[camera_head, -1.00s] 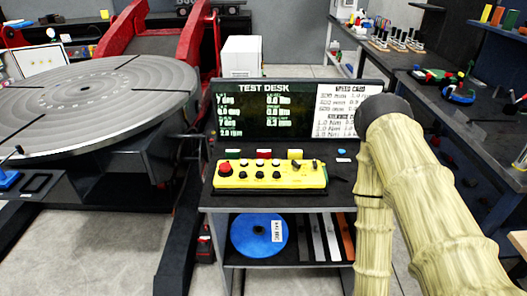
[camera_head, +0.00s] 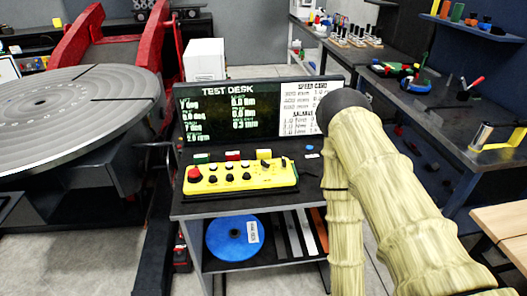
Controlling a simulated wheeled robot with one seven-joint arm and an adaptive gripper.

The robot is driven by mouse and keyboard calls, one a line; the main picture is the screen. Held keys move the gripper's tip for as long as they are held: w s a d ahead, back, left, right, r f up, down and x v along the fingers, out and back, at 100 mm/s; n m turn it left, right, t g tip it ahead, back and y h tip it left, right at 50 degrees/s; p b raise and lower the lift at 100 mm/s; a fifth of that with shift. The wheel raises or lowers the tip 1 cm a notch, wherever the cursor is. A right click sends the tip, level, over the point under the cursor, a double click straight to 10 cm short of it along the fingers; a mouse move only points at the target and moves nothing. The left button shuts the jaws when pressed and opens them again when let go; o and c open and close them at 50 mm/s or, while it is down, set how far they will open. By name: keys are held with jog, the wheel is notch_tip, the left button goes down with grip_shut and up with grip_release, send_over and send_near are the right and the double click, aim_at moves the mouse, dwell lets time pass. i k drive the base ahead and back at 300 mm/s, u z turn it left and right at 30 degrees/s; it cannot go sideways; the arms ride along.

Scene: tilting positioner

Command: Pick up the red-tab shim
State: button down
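A small red tab (camera_head: 233,155) shows behind the yellow control box on the test desk, between a green tab (camera_head: 201,158) and a yellow one (camera_head: 264,155). It may belong to the red-tab shim, but the box hides what is below it, so I cannot tell. My arm fills the right of the view, bent at a dark joint in front of the screen's right end. Its lower part runs down past the desk's right side. My gripper is not in view.
The yellow control box (camera_head: 240,177) stands on the test desk (camera_head: 188,208), with a blue disc (camera_head: 233,238) on the shelf below. A round tilting table (camera_head: 75,105) is at left. A tool bench (camera_head: 450,125) and a wooden tabletop (camera_head: 505,228) are at right.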

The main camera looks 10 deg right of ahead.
aim_at(232, 156)
jog(key=u, duration=3.7)
jog(key=k, duration=2.3)
jog(key=z, duration=1.95)
